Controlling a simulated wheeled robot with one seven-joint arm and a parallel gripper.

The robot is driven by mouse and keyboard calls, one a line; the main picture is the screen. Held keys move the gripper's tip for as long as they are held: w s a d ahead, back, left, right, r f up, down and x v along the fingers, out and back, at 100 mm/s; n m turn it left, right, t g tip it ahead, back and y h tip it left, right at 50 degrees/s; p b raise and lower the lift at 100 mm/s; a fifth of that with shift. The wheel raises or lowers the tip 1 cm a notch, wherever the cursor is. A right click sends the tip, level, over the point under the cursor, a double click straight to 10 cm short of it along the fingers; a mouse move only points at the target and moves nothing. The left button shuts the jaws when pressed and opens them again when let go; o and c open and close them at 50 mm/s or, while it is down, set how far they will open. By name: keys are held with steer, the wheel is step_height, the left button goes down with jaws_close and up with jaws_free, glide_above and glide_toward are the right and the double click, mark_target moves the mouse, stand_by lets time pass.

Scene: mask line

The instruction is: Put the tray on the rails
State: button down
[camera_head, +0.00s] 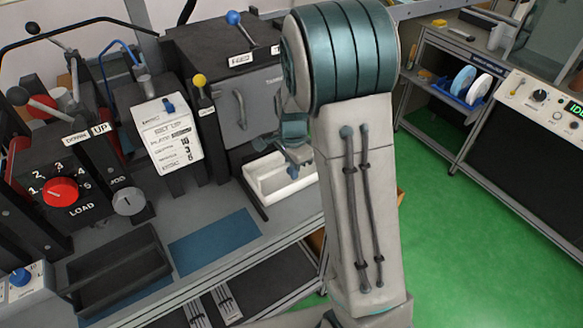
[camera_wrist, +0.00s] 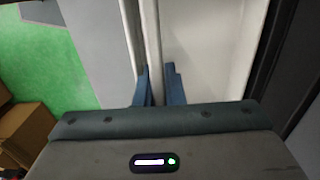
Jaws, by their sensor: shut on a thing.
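The white tray (camera_head: 280,194) is in front of the dark machine, partly behind my arm in the head view. My gripper (camera_head: 292,170) is shut on one side wall of the tray. In the wrist view the blue fingers (camera_wrist: 159,88) sit on either side of the pale wall of the tray (camera_wrist: 205,45), whose inside looks empty. A dark bar (camera_head: 250,197), perhaps one of the rails, runs along the tray's left side in the head view. I cannot tell whether the tray rests on it or hangs above it.
A blue mat (camera_head: 213,241) and a dark open bin (camera_head: 120,270) lie on the grey bench to the left. A control box with a red LOAD knob (camera_head: 60,192) and a SET UP card (camera_head: 170,137) stand behind. Green floor (camera_head: 470,220) is open to the right.

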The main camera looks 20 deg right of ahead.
steer(key=shift+f, duration=0.2)
steer(key=c, duration=1.5)
jaws_free()
steer(key=shift+r, duration=0.1)
step_height(320, 180, up, 11)
steer(key=shift+r, duration=0.1)
steer(key=shift+s+r, duration=0.25)
steer(key=shift+r, duration=0.35)
steer(key=s+n+t, duration=0.1)
steer(key=s+n, duration=0.3)
steer(key=s, duration=0.3)
steer(key=s+r+n+t, duration=0.1)
steer(key=s+n, duration=0.4)
steer(key=s, duration=0.2)
steer(key=s+r+n+t, duration=0.1)
steer(key=s+n, duration=0.4)
steer(key=s, duration=0.1)
steer(key=shift+s+a, duration=0.15)
steer(key=shift+s, duration=0.25)
